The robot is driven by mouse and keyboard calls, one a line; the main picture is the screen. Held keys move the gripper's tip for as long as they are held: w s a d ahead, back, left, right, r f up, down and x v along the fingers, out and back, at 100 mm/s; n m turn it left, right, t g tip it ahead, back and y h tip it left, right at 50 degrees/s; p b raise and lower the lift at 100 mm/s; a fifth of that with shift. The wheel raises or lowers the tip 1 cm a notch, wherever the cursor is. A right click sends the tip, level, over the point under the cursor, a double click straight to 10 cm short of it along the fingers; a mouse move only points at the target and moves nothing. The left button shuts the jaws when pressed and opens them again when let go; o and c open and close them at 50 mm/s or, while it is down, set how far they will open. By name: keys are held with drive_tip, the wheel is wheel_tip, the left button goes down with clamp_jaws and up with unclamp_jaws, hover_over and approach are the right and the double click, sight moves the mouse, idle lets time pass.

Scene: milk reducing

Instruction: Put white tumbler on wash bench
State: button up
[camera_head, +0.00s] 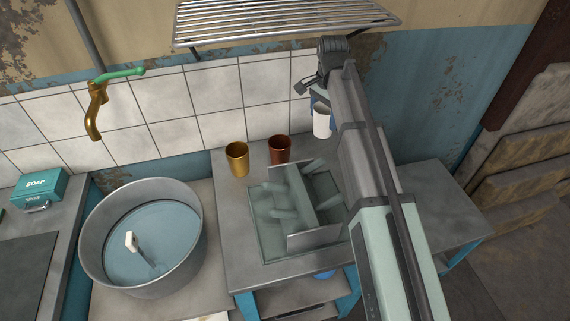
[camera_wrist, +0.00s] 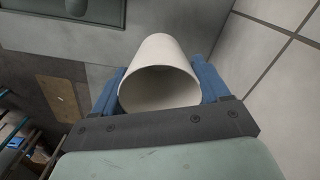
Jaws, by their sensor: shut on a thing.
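The white tumbler (camera_head: 322,121) is held in the air by my gripper (camera_head: 318,104), near the tiled wall and above the back of the grey bench (camera_head: 235,254). In the wrist view the tumbler (camera_wrist: 160,72) sits between the two blue fingers of my gripper (camera_wrist: 160,92), its open mouth facing the camera. The fingers press on its sides. I cannot tell from the frames which surface the task calls the wash bench.
A gold cup (camera_head: 237,160) and a brown cup (camera_head: 279,150) stand at the bench's back. A divided tray (camera_head: 300,240) lies before them. A round metal basin (camera_head: 200,240) with water and a brush stands left. A wire rack (camera_head: 285,22) hangs above.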

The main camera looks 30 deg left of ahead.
drive_tip(key=shift+s+a, duration=0.15)
drive_tip(key=shift+s, duration=0.15)
drive_tip(key=shift+f, duration=4.9)
drive_tip(key=shift+f, duration=0.1)
drive_tip(key=o, duration=1.1)
wheel_tip(320, 180, up, 12)
drive_tip(key=shift+r, duration=0.15)
